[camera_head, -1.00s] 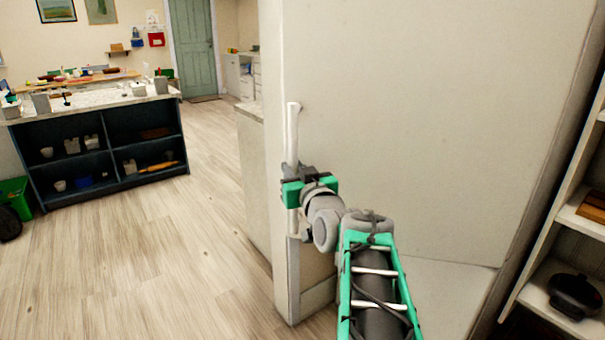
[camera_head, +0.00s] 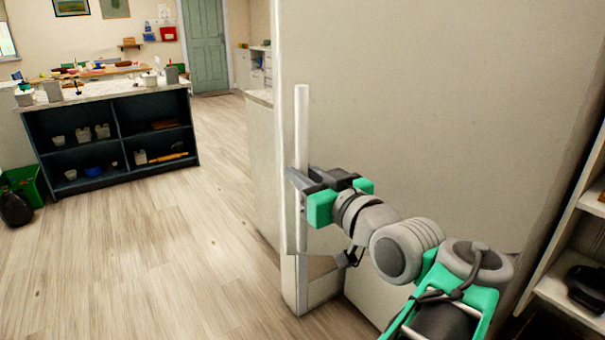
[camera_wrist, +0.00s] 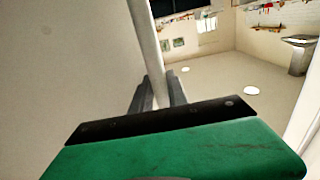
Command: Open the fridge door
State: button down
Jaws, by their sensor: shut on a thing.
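The fridge door (camera_head: 420,110) is a large, plain off-white panel filling the middle and right of the head view. Its pale vertical bar handle (camera_head: 301,120) runs near the left edge. My gripper (camera_head: 297,182) is shut on the handle around its middle, reaching in from the lower right. In the wrist view the handle (camera_wrist: 147,42) passes down between the dark fingers (camera_wrist: 158,95), with the door (camera_wrist: 70,60) at left. The inside of the fridge is hidden. I cannot tell whether the door stands slightly ajar.
A pale counter (camera_head: 262,170) stands just left of the fridge. Open shelving (camera_head: 575,250) is close at the right. A dark shelf island (camera_head: 110,140) and a green bin (camera_head: 25,185) stand farther left. The wooden floor (camera_head: 170,250) between is clear.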

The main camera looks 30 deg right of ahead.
jog(key=shift+a+r, duration=0.1)
jog(key=shift+r, duration=0.3)
jog(key=c, duration=1.5)
grip_release()
jog(key=shift+c, duration=0.2)
jog(key=shift+o, duration=1.2)
jog(key=shift+f, duration=0.15)
